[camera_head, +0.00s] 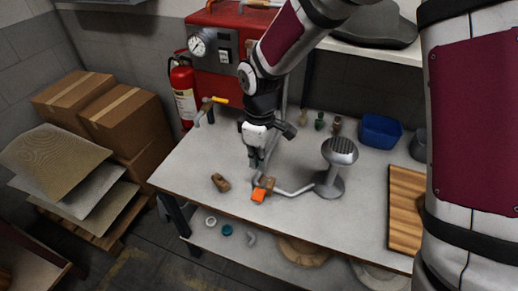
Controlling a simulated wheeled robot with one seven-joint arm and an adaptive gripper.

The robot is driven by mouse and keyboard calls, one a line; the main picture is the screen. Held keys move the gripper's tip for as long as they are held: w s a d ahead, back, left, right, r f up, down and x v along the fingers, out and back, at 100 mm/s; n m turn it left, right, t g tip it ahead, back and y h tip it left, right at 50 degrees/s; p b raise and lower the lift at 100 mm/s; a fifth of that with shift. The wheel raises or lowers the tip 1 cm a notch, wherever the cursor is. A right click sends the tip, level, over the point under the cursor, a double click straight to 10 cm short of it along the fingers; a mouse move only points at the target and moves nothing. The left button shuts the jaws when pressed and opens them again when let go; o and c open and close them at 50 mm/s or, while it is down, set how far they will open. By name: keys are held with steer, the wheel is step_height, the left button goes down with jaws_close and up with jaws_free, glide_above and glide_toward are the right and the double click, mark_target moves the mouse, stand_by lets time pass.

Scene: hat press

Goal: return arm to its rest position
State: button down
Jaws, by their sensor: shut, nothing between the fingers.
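My arm (285,42) reaches down from the top over a grey work table (190,160). My gripper (256,159) is at its lower end, pointing down, with its fingers together and nothing seen between them. It hangs above the table's middle left, close behind an orange-ended wooden piece (261,191). From this angle I cannot tell the exact height of the fingertips above the table.
A metal stand with a domed top (339,160) is right of my gripper. A small brown block (221,182) lies to the left. A blue bin (380,131) and wooden board (405,205) are right. A red machine (222,70) and fire extinguisher (184,90) stand behind; boxes (125,118) are left.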

steer(key=s+d+r+m+t, duration=0.25)
steer(key=d+r, duration=0.35)
steer(key=r, duration=0.3)
steer(key=s+d+r+m+t, duration=0.1)
steer(key=s+d+r+m, duration=0.25)
steer(key=d+r, duration=0.35)
steer(key=s+d+r+m+t, duration=0.1)
steer(key=s+d+r+m, duration=0.2)
steer(key=s, duration=0.3)
steer(key=s+d+r+m+t, duration=0.1)
steer(key=s+d+r+m, duration=0.3)
steer(key=s, duration=0.3)
steer(key=shift+r+m, duration=0.5)
steer(key=shift+r, duration=0.25)
steer(key=shift+t, duration=0.25)
